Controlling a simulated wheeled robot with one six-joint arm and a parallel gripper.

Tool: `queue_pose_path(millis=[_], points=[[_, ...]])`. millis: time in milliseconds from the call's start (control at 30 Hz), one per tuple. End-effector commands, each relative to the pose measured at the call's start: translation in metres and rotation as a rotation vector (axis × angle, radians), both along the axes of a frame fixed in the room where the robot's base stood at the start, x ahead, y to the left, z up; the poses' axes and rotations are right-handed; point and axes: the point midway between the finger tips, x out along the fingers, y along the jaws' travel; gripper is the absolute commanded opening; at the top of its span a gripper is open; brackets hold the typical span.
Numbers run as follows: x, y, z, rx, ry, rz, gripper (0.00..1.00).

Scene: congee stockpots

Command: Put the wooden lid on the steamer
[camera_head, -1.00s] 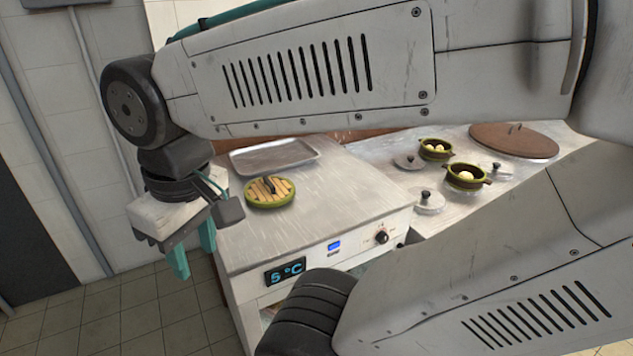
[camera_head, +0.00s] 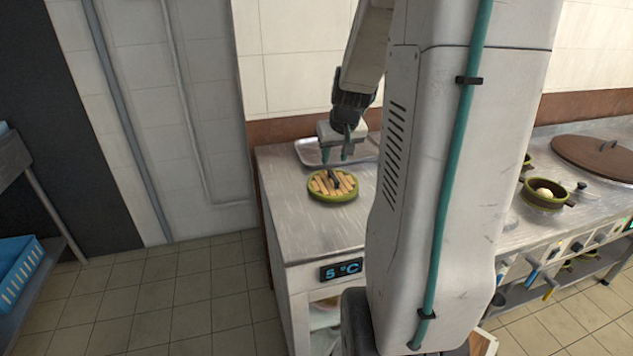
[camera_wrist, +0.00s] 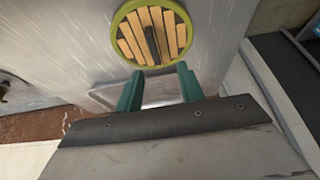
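A round lid of wooden slats with a green rim and a dark handle (camera_head: 347,188) lies flat on the steel counter. It also shows at the top of the wrist view (camera_wrist: 129,41). My gripper (camera_head: 336,156) hangs above the back of the counter, behind the lid in the head view. In the wrist view my gripper (camera_wrist: 160,74) has its two teal fingers spread wide with nothing between them, and the lid lies beyond their tips. I cannot make out a steamer for certain in either view.
A shallow metal tray (camera_head: 366,149) lies behind the lid. On the stove at right are a green pot holding pale food (camera_head: 544,193) and a large brown round cover (camera_head: 600,157). A blue crate (camera_head: 18,270) sits on a rack at left. My arm hides part of the counter.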

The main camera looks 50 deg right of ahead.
Motion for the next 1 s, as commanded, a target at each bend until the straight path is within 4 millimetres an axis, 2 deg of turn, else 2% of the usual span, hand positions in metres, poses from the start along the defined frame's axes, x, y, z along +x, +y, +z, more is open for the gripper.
queue_pose_path(millis=[100,367,600,933,967,1000], points=[[0.000,-0.013,-0.010,-0.005,-0.003,-0.017,0.38],[0.008,-0.017,-0.038,-0.004,-0.002,-0.015,0.38],[0.017,-0.022,-0.071,-0.004,-0.003,-0.016,0.38],[0.020,-0.024,-0.078,-0.007,-0.004,-0.015,0.38],[0.020,-0.024,-0.078,-0.007,-0.004,-0.015,0.33],[0.020,-0.024,-0.078,-0.007,-0.004,-0.015,0.21]])
